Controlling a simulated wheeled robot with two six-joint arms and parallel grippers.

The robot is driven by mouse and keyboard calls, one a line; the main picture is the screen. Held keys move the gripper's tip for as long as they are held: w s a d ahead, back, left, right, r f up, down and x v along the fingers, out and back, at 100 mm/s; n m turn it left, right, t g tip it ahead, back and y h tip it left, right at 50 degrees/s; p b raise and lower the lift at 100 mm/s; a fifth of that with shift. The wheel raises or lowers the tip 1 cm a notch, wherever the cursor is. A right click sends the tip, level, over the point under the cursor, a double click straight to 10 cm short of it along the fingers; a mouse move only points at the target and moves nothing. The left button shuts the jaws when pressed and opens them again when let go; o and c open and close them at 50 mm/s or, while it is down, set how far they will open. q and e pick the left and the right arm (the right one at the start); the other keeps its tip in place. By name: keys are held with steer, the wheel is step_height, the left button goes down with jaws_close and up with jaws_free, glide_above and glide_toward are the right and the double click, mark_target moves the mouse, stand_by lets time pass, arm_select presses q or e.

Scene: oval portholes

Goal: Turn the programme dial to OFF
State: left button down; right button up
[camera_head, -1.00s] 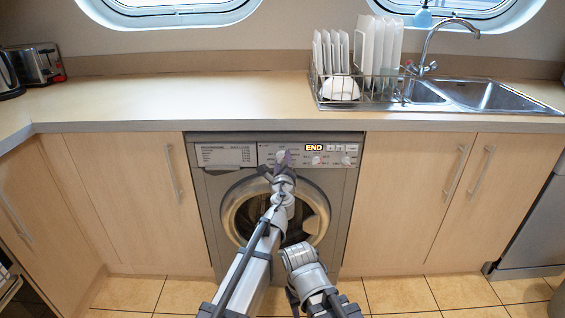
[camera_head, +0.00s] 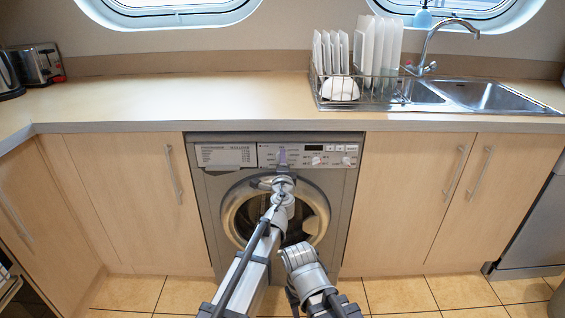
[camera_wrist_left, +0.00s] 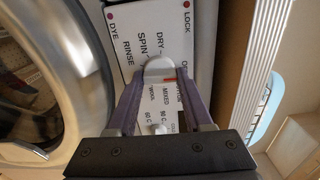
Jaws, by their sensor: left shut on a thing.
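The washing machine (camera_head: 335,190) stands under the counter with its control panel at the top. My left gripper (camera_head: 282,160) is at the panel and mostly hides the programme dial in the head view. In the left wrist view the white dial (camera_wrist_left: 159,68) sits between the fingertips of my left gripper (camera_wrist_left: 160,80), which is shut on it. Printed words such as SPIN, DRY, RINSE and LOCK surround the dial. The panel display (camera_head: 314,148) is dark.
The round door (camera_head: 314,218) is right below the panel and behind my left arm. Cupboards with handles flank the machine. The counter (camera_head: 180,100) overhangs it, with a dish rack (camera_head: 372,92) and sink (camera_head: 485,94) at the right.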

arm_select(q)
steer(key=shift+n, duration=0.3)
steer(key=shift+c, duration=1.6)
jaws_free()
steer(key=shift+s, duration=0.15)
steer(key=s, duration=0.7)
steer(key=shift+s, duration=0.3)
arm_select(e)
steer(key=shift+s+d, duration=0.6)
steer(key=shift+s, duration=0.25)
arm_select(q)
steer(key=shift+a, duration=0.1)
